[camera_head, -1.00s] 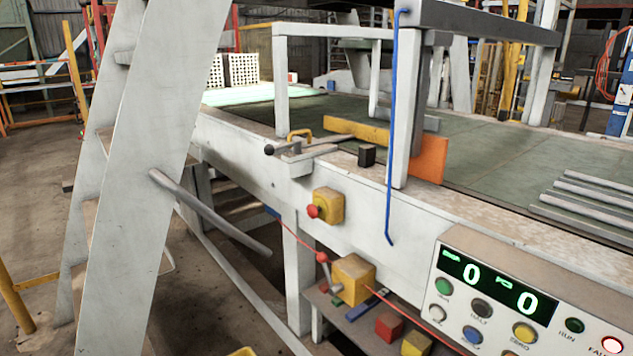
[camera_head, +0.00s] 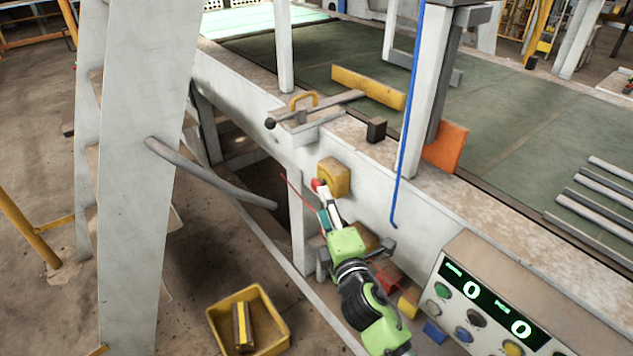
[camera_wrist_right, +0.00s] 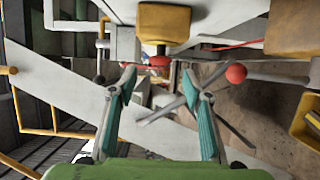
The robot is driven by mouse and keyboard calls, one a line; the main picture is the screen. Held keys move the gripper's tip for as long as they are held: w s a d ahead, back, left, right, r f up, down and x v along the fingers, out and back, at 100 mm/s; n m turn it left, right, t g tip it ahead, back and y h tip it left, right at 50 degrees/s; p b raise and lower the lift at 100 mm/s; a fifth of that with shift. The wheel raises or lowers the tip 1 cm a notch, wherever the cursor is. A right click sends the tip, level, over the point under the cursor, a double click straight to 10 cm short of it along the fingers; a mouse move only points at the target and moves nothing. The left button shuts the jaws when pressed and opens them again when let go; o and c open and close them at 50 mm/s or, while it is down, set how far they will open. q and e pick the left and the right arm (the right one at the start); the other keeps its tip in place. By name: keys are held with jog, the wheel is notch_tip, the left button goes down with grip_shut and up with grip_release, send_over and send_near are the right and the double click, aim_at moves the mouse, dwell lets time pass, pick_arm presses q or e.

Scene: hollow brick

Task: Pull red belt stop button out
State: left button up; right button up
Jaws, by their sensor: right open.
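The red belt stop button (camera_head: 317,185) sticks out from a yellow box (camera_head: 335,176) on the side of the white machine frame. My right gripper (camera_head: 327,203) is just in front of it, its fingertips close to the button in the picture. In the right wrist view, the red button (camera_wrist_right: 159,62) hangs below the yellow box (camera_wrist_right: 164,24), between and slightly beyond the two teal fingers. The right gripper (camera_wrist_right: 158,78) is open and empty there. I cannot tell whether a fingertip touches the button. My left gripper is not in view.
A red-knobbed lever (camera_wrist_right: 236,74) on a second yellow box (camera_wrist_right: 293,28) stands right of the fingers. A control panel (camera_head: 490,295) stands at right. A yellow bin (camera_head: 248,318) is on the floor, and a white ladder (camera_head: 150,130) stands at left.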

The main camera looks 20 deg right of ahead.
aim_at(316, 186)
jog(key=w, duration=0.8)
jog(key=shift+w+d+f, duration=0.1)
jog(key=shift+w+d, duration=0.05)
jog(key=shift+d, duration=0.05)
